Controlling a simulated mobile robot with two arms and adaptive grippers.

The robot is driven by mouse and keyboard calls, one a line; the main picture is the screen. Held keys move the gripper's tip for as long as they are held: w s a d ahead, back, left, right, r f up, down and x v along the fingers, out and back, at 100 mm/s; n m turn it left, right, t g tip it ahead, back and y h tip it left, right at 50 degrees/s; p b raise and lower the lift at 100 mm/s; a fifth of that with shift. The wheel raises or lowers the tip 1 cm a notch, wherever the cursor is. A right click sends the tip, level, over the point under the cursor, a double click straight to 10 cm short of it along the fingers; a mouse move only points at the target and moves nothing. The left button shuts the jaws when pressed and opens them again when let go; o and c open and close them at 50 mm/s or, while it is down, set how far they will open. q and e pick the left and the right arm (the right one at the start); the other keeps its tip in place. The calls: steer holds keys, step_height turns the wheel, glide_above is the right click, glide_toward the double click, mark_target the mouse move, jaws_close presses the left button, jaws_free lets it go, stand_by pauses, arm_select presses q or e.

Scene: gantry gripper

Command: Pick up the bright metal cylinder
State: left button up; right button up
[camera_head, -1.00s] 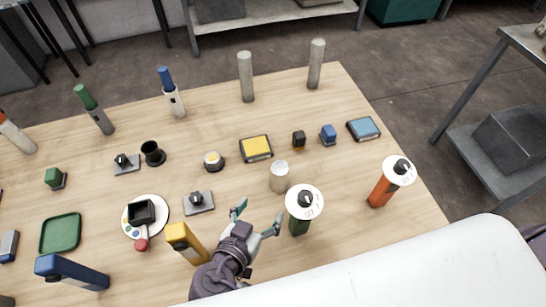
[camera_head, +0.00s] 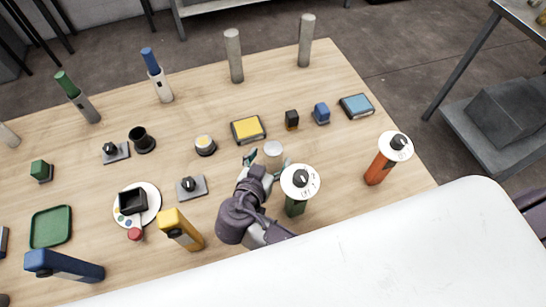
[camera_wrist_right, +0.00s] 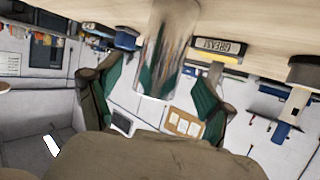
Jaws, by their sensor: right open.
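In the right wrist view the shiny cylinder (camera_wrist_right: 166,45) fills the upper middle and mirrors the green fingers. My right gripper (camera_head: 262,165) is open at the near side of the cylinder, which partly hides behind it. In the right wrist view its green fingers (camera_wrist_right: 155,88) are spread to either side of the cylinder's end. I cannot tell whether either finger touches it. My left gripper is not in view.
A green canister with a white disc top (camera_head: 301,181) stands close right of my right gripper. A yellow upright block (camera_head: 180,230) is to its left. An orange canister (camera_head: 383,163) stands farther right. The yellow-topped box (camera_head: 248,130) lies just behind the cylinder.

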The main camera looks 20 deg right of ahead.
steer(key=x, duration=0.3)
steer(key=shift+f, duration=0.1)
steer(key=shift+s, duration=0.15)
steer(key=shift+c, duration=0.8)
jaws_close()
